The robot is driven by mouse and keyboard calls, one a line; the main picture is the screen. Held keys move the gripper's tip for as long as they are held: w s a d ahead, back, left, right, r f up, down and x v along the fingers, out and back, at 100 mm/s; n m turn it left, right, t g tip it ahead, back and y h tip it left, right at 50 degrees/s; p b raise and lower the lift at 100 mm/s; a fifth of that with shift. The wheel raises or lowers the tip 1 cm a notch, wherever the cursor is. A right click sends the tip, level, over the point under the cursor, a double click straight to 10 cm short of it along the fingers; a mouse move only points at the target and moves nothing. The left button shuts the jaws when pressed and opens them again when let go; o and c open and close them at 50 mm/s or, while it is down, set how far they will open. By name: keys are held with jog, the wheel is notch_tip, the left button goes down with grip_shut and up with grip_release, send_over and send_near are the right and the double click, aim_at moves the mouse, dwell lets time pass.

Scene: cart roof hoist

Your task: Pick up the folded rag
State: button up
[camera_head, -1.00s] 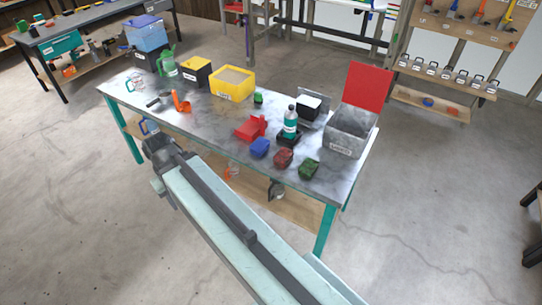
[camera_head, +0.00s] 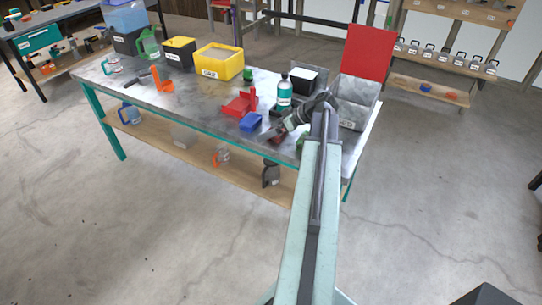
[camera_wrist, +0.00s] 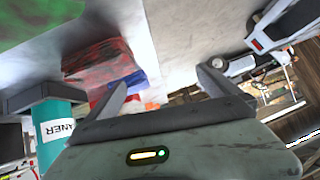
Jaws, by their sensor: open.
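Several folded cloth-like lumps lie along the front edge of the metal table; I cannot tell which one the task means. A blue one (camera_head: 250,122) and a dark red one (camera_head: 278,139) show in the head view, with a green one (camera_head: 301,145) partly hidden by my arm. My gripper (camera_head: 271,134) is over the table's front edge, close to the dark red one. In the wrist view my gripper (camera_wrist: 165,88) is open, with nothing held. The dark red cloth (camera_wrist: 95,62) lies beyond the left finger, a blue piece (camera_wrist: 128,82) beside it, and a green surface (camera_wrist: 35,20) fills the upper left.
A teal cleaner bottle (camera_head: 284,92) stands behind the cloths; it shows close to the left finger in the wrist view (camera_wrist: 55,130). A red holder (camera_head: 238,105) is to the left. A grey bin (camera_head: 353,100) with a raised red lid (camera_head: 368,55) is at right.

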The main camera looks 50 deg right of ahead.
jog(key=s+d+t, duration=0.1)
jog(key=d, duration=0.2)
jog(key=s+d+b, duration=0.1)
jog(key=s+d, duration=0.1)
jog(key=d, duration=0.1)
jog(key=s+d+t+h+b, duration=0.1)
jog(key=s+d, duration=0.1)
jog(key=d, duration=0.1)
jog(key=shift+s+f+t, duration=0.25)
jog(key=shift+f+t, duration=0.05)
jog(key=shift+f, duration=0.05)
jog(key=shift+s+d+r, duration=0.1)
jog(key=shift+s, duration=0.05)
jog(key=shift+b+x, duration=2.1)
jog(key=shift+x, duration=1.8)
jog(key=shift+s, duration=0.1)
jog(key=c, duration=1.1)
